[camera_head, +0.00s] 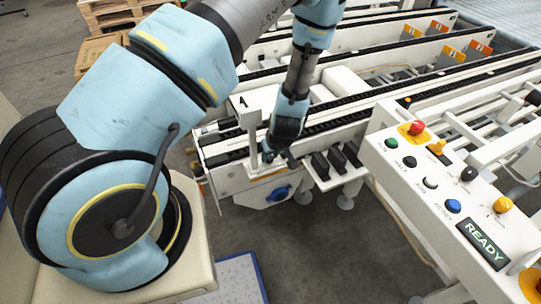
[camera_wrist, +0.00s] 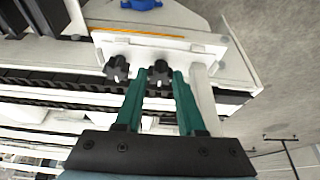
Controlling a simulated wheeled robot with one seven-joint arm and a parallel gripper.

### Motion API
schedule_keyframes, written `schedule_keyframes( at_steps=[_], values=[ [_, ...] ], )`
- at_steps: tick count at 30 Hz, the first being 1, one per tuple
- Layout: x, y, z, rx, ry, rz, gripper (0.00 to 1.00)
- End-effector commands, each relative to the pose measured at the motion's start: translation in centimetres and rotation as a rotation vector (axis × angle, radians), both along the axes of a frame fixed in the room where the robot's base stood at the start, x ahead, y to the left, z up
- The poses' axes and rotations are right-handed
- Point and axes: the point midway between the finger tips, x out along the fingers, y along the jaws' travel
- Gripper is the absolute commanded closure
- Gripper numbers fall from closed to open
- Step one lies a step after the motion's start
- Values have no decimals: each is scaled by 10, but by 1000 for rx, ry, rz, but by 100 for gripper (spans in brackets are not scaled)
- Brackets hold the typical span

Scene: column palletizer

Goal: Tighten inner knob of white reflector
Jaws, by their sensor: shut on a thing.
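The white reflector is a bracket with a plate marked A (camera_head: 244,103) and a post, at the near edge of the conveyor. In the wrist view its white base plate (camera_wrist: 185,45) has an orange stripe along one edge, and its post (camera_wrist: 203,95) stands at right. Two black star-shaped knobs sit on the base plate: one at left (camera_wrist: 117,68) and one nearer the post (camera_wrist: 160,72). My gripper (camera_wrist: 158,82), with green fingers, is shut on the knob nearer the post. In the head view my gripper (camera_head: 269,152) is dark and partly hides the knobs.
Black blocks (camera_head: 337,158) stand on a white ledge just right of the gripper. A blue knob (camera_head: 279,193) is below the bracket. A control panel (camera_head: 440,185) with buttons and a READY display stands at right. Black conveyor rails (camera_head: 350,112) run behind.

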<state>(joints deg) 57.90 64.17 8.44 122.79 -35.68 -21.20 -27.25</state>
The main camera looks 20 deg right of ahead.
Motion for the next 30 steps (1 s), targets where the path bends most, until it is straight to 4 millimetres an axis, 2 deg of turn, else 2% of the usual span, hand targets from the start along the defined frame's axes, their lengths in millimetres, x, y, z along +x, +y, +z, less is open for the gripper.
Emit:
schedule_keyframes(
  at_steps=[2,3,11,22,30],
  values=[
    [1,-1,1,-2,-2,0,100],
    [1,-1,0,-2,-2,0,59],
    [1,0,0,-1,-1,2,31],
    [0,-1,2,1,-1,43,31],
    [1,-4,6,3,-4,300,31]
  ],
)
